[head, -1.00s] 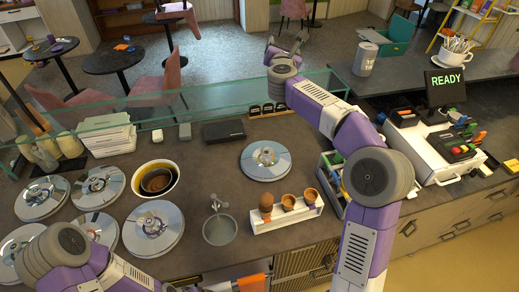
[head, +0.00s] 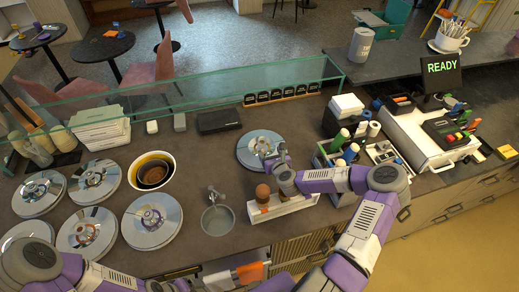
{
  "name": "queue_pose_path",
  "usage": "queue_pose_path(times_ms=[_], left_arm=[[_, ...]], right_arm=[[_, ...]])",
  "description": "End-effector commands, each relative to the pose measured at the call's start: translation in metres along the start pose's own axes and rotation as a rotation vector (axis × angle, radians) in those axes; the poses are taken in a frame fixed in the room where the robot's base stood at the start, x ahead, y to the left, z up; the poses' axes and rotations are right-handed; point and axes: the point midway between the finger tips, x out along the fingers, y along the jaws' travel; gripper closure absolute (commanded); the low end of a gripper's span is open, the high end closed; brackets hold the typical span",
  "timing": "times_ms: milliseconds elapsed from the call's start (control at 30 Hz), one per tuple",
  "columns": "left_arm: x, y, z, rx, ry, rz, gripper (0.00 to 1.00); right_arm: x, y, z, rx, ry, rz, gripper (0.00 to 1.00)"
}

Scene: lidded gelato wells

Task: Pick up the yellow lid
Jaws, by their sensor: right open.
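Several round silvery lids cover wells in the counter. The colours at the handles are too small to tell which lid is yellow. My left gripper is out of view.
A glass screen (head: 200,101) runs along the back. A bottle caddy (head: 338,152) and a register (head: 425,135) stand at the right.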

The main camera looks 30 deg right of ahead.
Motion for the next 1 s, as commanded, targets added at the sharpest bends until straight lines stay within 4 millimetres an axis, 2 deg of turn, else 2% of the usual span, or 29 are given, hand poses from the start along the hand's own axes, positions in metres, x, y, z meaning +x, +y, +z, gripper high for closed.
queue_pose_path(times_ms=[33,200,467,667,800,1000], left_arm=[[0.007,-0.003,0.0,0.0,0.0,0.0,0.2],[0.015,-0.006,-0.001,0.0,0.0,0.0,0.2],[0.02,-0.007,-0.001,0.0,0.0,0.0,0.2],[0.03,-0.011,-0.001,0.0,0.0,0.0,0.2],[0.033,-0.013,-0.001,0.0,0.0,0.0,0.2],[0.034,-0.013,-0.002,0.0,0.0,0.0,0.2]], right_arm=[[0.011,0.001,-0.003,-0.001,-0.002,0.001,0.28],[0.04,0.001,-0.003,-0.001,0.0,0.0,0.28],[0.058,0.001,-0.003,0.0,0.002,0.0,0.28],[0.085,0.001,-0.012,0.0,0.001,0.0,0.28],[0.1,0.001,-0.01,-0.001,0.001,-0.001,0.28],[0.106,0.0,-0.009,0.0,0.002,-0.001,0.28]])
